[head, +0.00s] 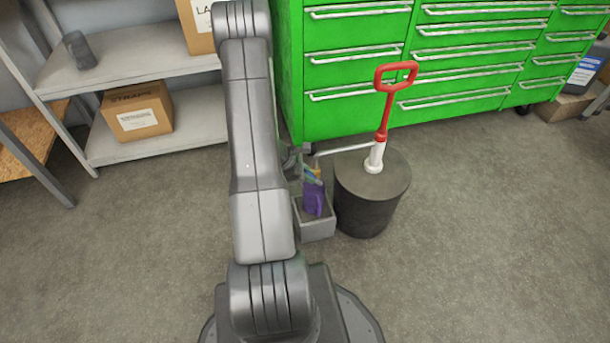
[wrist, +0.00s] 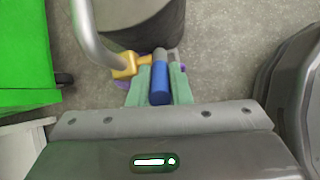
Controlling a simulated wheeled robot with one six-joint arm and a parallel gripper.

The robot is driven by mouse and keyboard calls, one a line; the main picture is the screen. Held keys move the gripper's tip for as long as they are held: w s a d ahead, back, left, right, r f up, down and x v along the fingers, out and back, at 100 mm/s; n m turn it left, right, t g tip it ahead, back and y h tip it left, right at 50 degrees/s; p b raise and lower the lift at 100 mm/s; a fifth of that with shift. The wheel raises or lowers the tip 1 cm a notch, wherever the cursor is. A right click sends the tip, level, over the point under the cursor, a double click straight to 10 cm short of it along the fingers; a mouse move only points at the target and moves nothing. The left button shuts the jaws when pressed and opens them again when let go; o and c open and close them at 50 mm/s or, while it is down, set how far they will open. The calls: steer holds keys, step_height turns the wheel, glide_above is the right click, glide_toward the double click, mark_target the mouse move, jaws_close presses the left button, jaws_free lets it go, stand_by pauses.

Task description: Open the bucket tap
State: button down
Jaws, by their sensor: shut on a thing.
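The dark bucket (head: 365,205) stands on the floor with a hand pump (head: 382,140) on its lid, topped by a red handle. A pale spout pipe (head: 342,148) runs left from the pump. The brass tap (wrist: 125,65) sits at the pipe's end, with a blue lever (wrist: 160,84) beside it in the wrist view. My gripper (wrist: 157,78) is shut on the blue lever, with a green finger on either side. In the head view my arm hides most of the gripper; the tap shows there only as a small yellow patch (head: 315,172).
A small grey box (head: 317,228) holding a purple item (head: 314,198) stands below the tap, left of the bucket. A green drawer cabinet (head: 350,118) is close behind. Shelves (head: 150,65) with cardboard boxes stand at the left. Floor on the right is clear.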

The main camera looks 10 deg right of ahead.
steer(key=shift+d+r+y, duration=0.2)
steer(key=shift+d+y, duration=0.1)
steer(key=shift+y, duration=0.4)
steer(key=c, duration=1.3)
jaws_free()
steer(key=shift+c, duration=0.2)
steer(key=shift+p, duration=0.3)
steer(key=p+v, duration=0.4)
steer(key=v, duration=0.9)
steer(key=shift+r+p, duration=0.4)
